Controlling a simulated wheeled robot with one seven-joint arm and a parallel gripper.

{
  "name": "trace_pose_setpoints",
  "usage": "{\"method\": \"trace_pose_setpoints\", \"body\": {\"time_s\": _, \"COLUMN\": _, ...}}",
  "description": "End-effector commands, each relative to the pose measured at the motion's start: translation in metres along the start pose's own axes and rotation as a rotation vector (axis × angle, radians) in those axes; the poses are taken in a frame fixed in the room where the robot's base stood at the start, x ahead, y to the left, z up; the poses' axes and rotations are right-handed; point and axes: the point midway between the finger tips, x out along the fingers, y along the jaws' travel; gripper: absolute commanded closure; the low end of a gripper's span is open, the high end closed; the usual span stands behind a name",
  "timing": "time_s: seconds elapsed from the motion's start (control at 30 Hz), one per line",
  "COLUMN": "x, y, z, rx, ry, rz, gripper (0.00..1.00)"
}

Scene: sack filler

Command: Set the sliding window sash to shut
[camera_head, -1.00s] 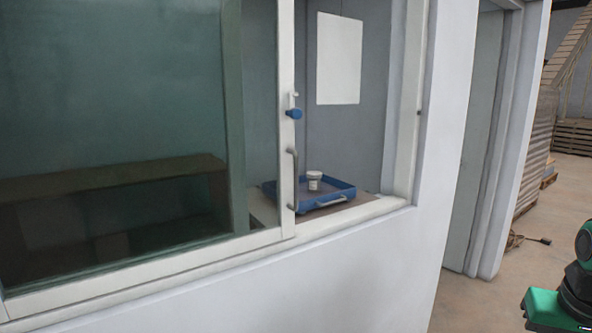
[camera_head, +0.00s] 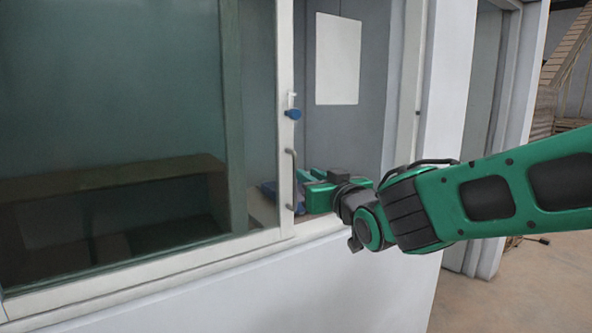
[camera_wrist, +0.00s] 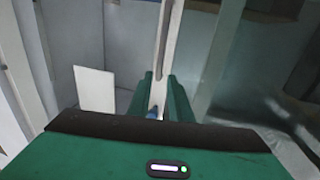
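The sliding sash, dark glass in a white frame (camera_head: 284,150), stands open, with a gap between its right edge and the right jamb (camera_head: 411,110). My gripper (camera_head: 304,186) is at the handle's right side, in the opening. In the wrist view, the two green fingers (camera_wrist: 160,97) are apart, with the pale upright (camera_wrist: 165,50) and the blue knob (camera_wrist: 153,113) showing between them. Contact with the handle cannot be made out.
A white sheet (camera_head: 338,58) hangs on the inner wall. The white outer wall (camera_head: 330,285) runs below the sill, and a doorway (camera_head: 478,110) is at the right.

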Motion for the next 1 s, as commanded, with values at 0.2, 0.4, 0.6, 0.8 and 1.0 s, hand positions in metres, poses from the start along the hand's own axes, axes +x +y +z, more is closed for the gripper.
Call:
{"method": "trace_pose_setpoints", "body": {"time_s": 0.2, "x": 0.032, "y": 0.001, "z": 0.001, "rx": -0.001, "ry": -0.002, "rz": 0.003, "gripper": 0.81}}
{"method": "trace_pose_setpoints", "body": {"time_s": 0.4, "x": 0.067, "y": 0.002, "z": 0.002, "rx": -0.001, "ry": -0.004, "rz": 0.003, "gripper": 0.81}}
{"method": "trace_pose_setpoints", "body": {"time_s": 0.6, "x": 0.092, "y": 0.002, "z": 0.002, "rx": -0.001, "ry": -0.004, "rz": 0.003, "gripper": 0.81}}
{"method": "trace_pose_setpoints", "body": {"time_s": 0.8, "x": 0.101, "y": 0.002, "z": 0.001, "rx": -0.001, "ry": -0.003, "rz": 0.002, "gripper": 0.81}}
{"method": "trace_pose_setpoints", "body": {"time_s": 1.0, "x": 0.102, "y": 0.002, "z": 0.001, "rx": -0.001, "ry": -0.003, "rz": 0.002, "gripper": 0.81}}
